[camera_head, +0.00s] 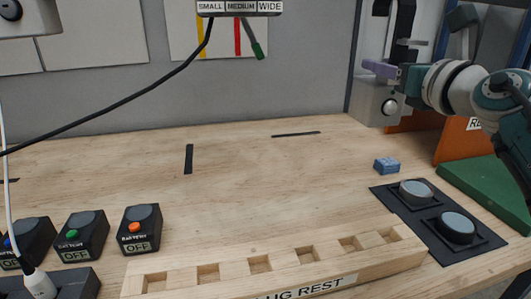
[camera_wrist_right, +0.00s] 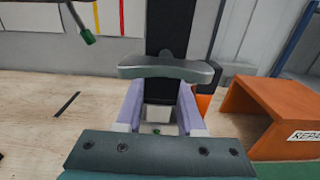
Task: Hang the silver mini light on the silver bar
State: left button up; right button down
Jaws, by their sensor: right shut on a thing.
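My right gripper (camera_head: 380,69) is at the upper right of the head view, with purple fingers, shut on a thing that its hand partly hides. Just below the fingers is a silver-grey box (camera_head: 368,101) with a round white front, which looks like the silver mini light. A dark upright part (camera_head: 402,48) rises above it. In the right wrist view the purple fingers (camera_wrist_right: 160,100) flank a pale part, and a curved grey piece (camera_wrist_right: 168,69) lies across their tips. I cannot clearly identify a silver bar. My left gripper is not in view.
A plug rest block (camera_head: 285,272) lies at the front. Battery boxes (camera_head: 139,229) stand at the left. A black pad (camera_head: 437,219) with two round knobs, a blue block (camera_head: 386,165) and an orange bracket (camera_head: 408,123) are at the right. A black cable (camera_head: 110,103) crosses the upper left. Mid-table is clear.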

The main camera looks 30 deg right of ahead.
notch_tip(320, 180, down, 19)
jog(key=b, duration=1.3)
jog(key=shift+b, duration=0.3)
jog(key=shift+f, duration=0.1)
jog(key=c, duration=0.5)
grip_release()
jog(key=shift+f, duration=0.1)
